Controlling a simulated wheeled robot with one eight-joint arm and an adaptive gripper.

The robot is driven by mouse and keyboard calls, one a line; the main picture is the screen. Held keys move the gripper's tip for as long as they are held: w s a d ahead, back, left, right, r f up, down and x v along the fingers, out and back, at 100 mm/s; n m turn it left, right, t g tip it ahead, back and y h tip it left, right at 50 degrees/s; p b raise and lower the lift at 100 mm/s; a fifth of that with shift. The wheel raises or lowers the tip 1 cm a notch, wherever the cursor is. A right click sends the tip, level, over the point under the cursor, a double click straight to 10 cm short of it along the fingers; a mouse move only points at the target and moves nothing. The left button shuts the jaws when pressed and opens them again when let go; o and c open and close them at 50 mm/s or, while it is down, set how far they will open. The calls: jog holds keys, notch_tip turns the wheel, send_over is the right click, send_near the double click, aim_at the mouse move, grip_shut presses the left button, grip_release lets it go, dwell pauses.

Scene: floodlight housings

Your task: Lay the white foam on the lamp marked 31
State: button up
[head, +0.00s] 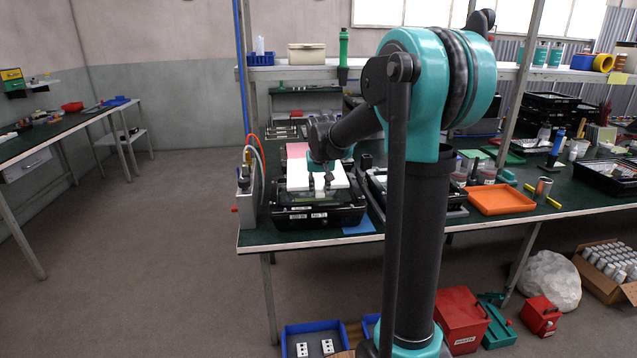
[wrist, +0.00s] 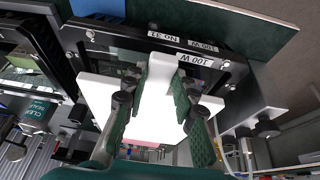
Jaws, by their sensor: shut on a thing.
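A black lamp housing (head: 305,217) stands on the green bench in the head view. Its front labels read "No 31" and "100 W" in the wrist view (wrist: 164,37). The white foam (head: 299,178) is over the top of this lamp; it also shows in the wrist view (wrist: 154,105). My gripper (wrist: 157,92) has one finger on each side of a raised white part of the foam and is shut on it. In the head view my gripper (head: 322,186) is above the lamp. I cannot tell whether the foam rests fully on the housing.
A pink sheet (head: 297,150) shows behind the foam. Another black housing (head: 440,204) stands close to the right, with an orange tray (head: 500,200) beyond it. A grey upright device (head: 249,190) stands close to the left. A blue piece (head: 360,227) lies at the front edge.

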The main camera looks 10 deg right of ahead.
jog(key=shift+f, duration=0.1)
jog(key=shift+f, duration=3.2)
jog(key=o, duration=1.1)
jog(key=shift+o, duration=0.2)
jog(key=v, duration=1.2)
jog(key=s+d+f, duration=0.2)
jog(key=s+f, duration=0.7)
jog(key=s, duration=0.5)
jog(key=s+d+f, duration=0.3)
jog(key=s+f, duration=0.6)
jog(key=s, duration=0.5)
jog(key=shift+s+f+n, duration=0.15)
jog(key=shift+n, duration=0.15)
